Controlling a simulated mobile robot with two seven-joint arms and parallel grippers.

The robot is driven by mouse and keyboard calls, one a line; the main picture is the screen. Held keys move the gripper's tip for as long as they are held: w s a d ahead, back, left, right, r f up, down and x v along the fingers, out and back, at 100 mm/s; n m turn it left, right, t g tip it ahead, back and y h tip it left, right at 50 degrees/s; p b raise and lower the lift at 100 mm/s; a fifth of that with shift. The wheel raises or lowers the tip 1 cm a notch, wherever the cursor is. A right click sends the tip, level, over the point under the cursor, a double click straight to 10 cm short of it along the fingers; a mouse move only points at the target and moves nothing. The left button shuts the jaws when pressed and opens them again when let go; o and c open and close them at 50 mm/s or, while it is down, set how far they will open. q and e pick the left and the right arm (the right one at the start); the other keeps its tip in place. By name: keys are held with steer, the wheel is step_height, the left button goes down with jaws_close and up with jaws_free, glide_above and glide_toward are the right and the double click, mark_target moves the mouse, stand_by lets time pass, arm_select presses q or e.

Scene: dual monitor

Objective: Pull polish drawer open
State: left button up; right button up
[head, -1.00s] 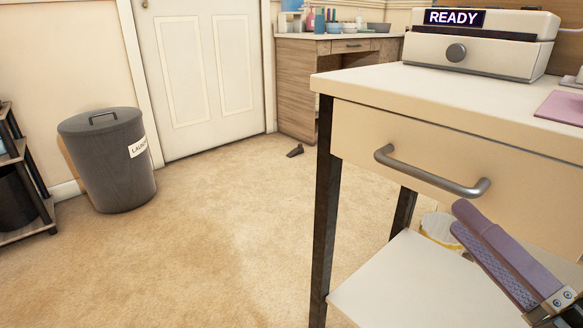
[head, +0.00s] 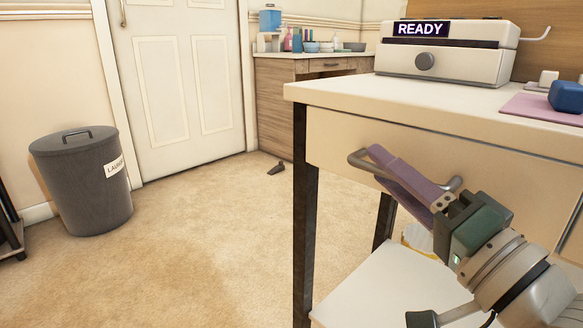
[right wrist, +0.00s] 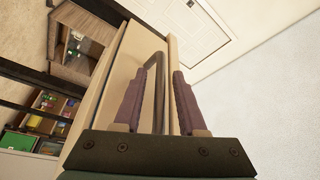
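The cream drawer (head: 500,162) sits under the white top of the near table, and its front looks flush with the frame. Its grey bar handle (head: 357,158) also shows in the right wrist view (right wrist: 158,85). My right gripper (head: 385,165) is at the handle, its purple fingers crossing the bar in the head view. In the right wrist view the two fingers (right wrist: 157,95) stand apart, with part of the bar between them. Gaps show beside the bar, so the gripper is open. My left gripper is in neither current view.
A device reading READY (head: 445,50) and a pink mat (head: 530,106) with a blue object (head: 566,96) are on the tabletop. A lower shelf (head: 360,290) lies below the drawer. A laundry bin (head: 82,185) stands left; carpet between is mostly clear.

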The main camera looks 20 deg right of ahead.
jaws_close()
stand_by(1.2)
